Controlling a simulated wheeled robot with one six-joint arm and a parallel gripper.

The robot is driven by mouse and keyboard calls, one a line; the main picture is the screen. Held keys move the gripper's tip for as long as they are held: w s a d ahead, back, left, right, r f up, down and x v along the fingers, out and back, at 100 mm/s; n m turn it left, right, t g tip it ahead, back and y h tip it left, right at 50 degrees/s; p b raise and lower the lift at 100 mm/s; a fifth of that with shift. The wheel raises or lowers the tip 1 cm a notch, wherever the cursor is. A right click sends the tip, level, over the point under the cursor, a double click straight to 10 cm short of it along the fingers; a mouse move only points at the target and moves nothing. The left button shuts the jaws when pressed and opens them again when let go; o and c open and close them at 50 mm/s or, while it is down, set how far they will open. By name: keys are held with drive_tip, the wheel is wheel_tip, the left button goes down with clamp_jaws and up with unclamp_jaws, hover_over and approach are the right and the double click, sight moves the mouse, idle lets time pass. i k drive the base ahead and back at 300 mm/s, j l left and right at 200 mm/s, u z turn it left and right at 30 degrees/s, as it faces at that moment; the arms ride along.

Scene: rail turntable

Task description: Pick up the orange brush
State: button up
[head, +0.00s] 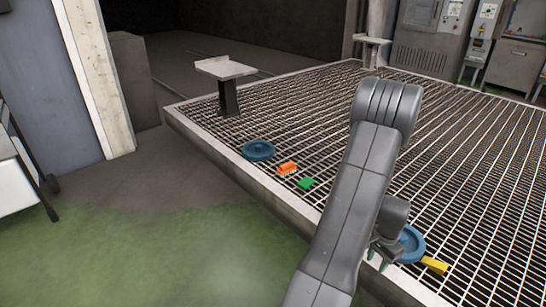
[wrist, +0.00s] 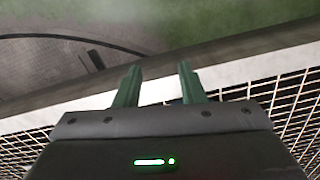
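The orange brush (head: 287,168) lies on the metal grating near its left edge, in the head view. It is small there, so its bristles cannot be made out. My gripper (head: 378,257) is low at the near edge of the grating, to the right of the brush and well apart from it. In the wrist view my gripper (wrist: 160,76) shows two green fingers spread apart with nothing held between them. The brush is not visible in the wrist view.
A green block (head: 305,183) lies just right of the brush, and a blue dish (head: 258,151) just left. Another blue dish (head: 412,243) and a yellow block (head: 435,265) lie by my gripper. A pedestal (head: 228,84) stands on the grating (head: 300,120). Green floor (head: 150,255) is clear.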

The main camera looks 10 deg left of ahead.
sight(287, 169)
drive_tip(key=i+j, duration=0.25)
drive_tip(key=i, duration=0.15)
drive_tip(key=i+j+u, duration=0.1)
drive_tip(key=i+j, duration=0.2)
drive_tip(key=i, duration=0.15)
drive_tip(key=i+j, duration=0.2)
drive_tip(key=i, duration=0.25)
drive_tip(key=i+j, duration=0.25)
drive_tip(key=i, duration=0.15)
drive_tip(key=i+j+u, duration=0.1)
drive_tip(key=i, duration=0.35)
drive_tip(key=j, duration=0.1)
